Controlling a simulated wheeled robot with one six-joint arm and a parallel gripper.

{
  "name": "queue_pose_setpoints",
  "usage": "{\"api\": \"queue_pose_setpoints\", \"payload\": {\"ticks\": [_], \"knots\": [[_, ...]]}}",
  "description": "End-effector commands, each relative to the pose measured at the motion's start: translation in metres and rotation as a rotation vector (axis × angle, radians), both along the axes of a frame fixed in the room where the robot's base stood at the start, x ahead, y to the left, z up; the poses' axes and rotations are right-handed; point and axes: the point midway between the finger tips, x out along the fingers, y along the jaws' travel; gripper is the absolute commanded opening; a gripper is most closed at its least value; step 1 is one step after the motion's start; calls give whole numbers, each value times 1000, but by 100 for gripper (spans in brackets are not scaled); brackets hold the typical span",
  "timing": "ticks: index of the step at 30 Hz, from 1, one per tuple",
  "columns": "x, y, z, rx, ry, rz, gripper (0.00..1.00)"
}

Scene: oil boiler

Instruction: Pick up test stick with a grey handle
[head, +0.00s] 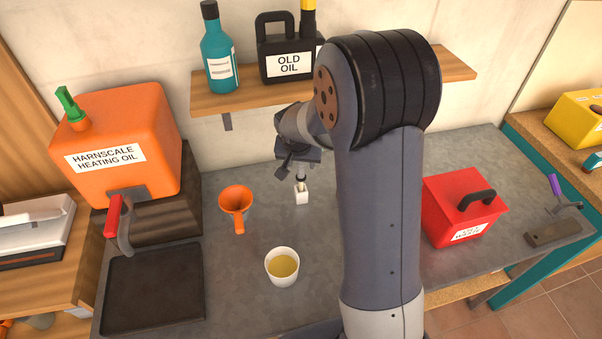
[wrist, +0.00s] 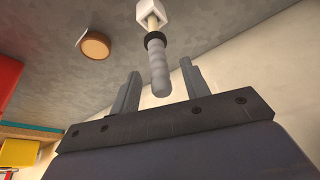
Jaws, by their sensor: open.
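The test stick has a ribbed grey handle (wrist: 158,68) with a dark collar. It stands in a small white holder (wrist: 154,14), which also shows on the grey worktop in the head view (head: 302,197). My gripper (wrist: 161,88) is open, with one finger on each side of the handle's end in the wrist view. I see a gap on both sides, so the handle is not gripped. In the head view my gripper (head: 291,168) is just above the stick, whose upper part is partly hidden.
An orange funnel (head: 236,204) and a cup of yellow oil (head: 282,266) stand left of my arm. A red container (head: 462,208) is at right. A wooden shelf (head: 440,70) holds a teal bottle (head: 219,55) and an old oil can (head: 280,55). A tan round object (wrist: 95,45) is near the holder.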

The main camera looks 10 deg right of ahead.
Motion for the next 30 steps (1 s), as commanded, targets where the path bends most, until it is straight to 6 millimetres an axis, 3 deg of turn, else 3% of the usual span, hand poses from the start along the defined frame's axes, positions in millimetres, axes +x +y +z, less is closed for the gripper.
{"api": "queue_pose_setpoints", "payload": {"ticks": [4, 12, 28, 30], "knots": [[4, -2, -11, 1, 0, 0, 44], [5, -2, -13, 1, -3, 0, 44], [5, -2, -12, 1, -1, -1, 1], [5, -2, -12, 1, -1, -1, 0]]}}
